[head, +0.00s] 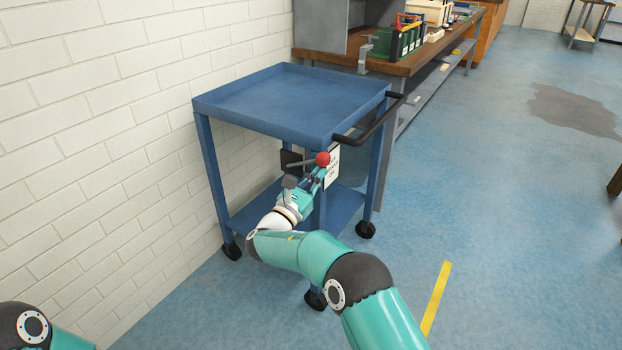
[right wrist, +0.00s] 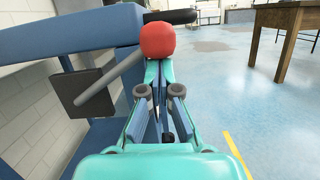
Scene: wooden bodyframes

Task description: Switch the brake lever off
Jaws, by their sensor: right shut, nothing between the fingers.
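The brake lever (head: 303,162) is a thin grey rod with a red ball knob (head: 322,159) at its right end. It comes out of a dark plate (head: 291,161) on the blue cart (head: 290,98), below the cart's top. In the right wrist view the rod (right wrist: 110,80) slants up to the right from the dark plate (right wrist: 84,91) to the red knob (right wrist: 157,40). My right gripper (right wrist: 158,66) is shut with nothing held. Its fingertips are right at the knob's underside; whether they touch is unclear. My left gripper is not in view; only part of my left arm shows.
The cart has a black push handle (head: 372,122), a white label (head: 332,167) and dark caster wheels (head: 366,230). A white brick wall (head: 90,140) stands close on the left. A workbench (head: 425,57) with tools is behind. Blue floor at the right is open.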

